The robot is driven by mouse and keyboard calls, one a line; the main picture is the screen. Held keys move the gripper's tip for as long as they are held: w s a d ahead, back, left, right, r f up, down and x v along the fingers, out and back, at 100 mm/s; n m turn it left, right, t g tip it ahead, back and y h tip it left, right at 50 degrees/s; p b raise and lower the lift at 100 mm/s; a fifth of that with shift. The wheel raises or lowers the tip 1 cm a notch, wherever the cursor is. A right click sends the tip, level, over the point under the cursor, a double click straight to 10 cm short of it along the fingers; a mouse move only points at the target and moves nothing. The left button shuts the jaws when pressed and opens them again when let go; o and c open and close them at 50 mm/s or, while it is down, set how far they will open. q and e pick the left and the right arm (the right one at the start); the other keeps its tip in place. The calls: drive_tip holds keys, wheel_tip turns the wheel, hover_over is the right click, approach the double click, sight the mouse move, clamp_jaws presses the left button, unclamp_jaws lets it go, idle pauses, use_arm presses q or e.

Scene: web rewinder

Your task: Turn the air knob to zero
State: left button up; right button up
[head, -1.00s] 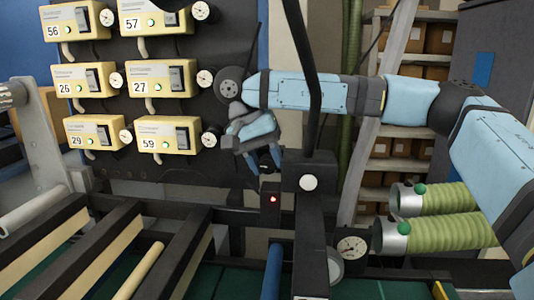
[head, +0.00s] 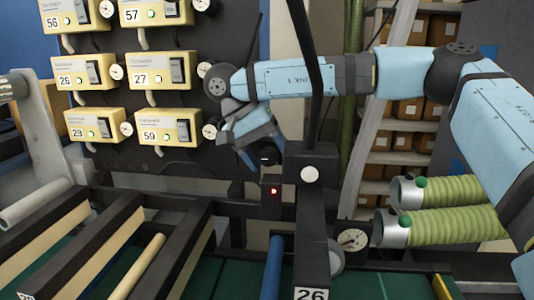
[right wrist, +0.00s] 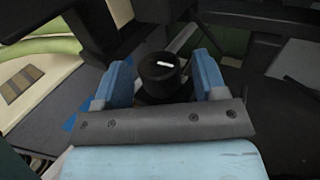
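A black round knob (right wrist: 160,72) with a white mark on top shows in the right wrist view, between the two blue fingers of my right gripper (right wrist: 161,78). Dark gaps show on both sides of the knob, so the fingers are open around it and not closed on it. In the head view my right gripper (head: 260,156) hangs beside the black post, with the knob's dark top (head: 266,158) and white mark just visible near the fingers. A round pressure gauge (head: 352,239) with a white face is at lower right; its numbers are too small to read. My left gripper is not in view.
Yellow control boxes (head: 168,70) with small dials cover the dark panel at left. A black post (head: 312,230) and a thin black bar stand right beside my gripper. A red light (head: 274,190) sits just below it. Green hoses (head: 450,195) are at right.

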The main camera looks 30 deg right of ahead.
sight(267, 148)
drive_tip(key=shift+r, duration=0.15)
wheel_tip(267, 148, up, 20)
idle(0.7)
idle(0.3)
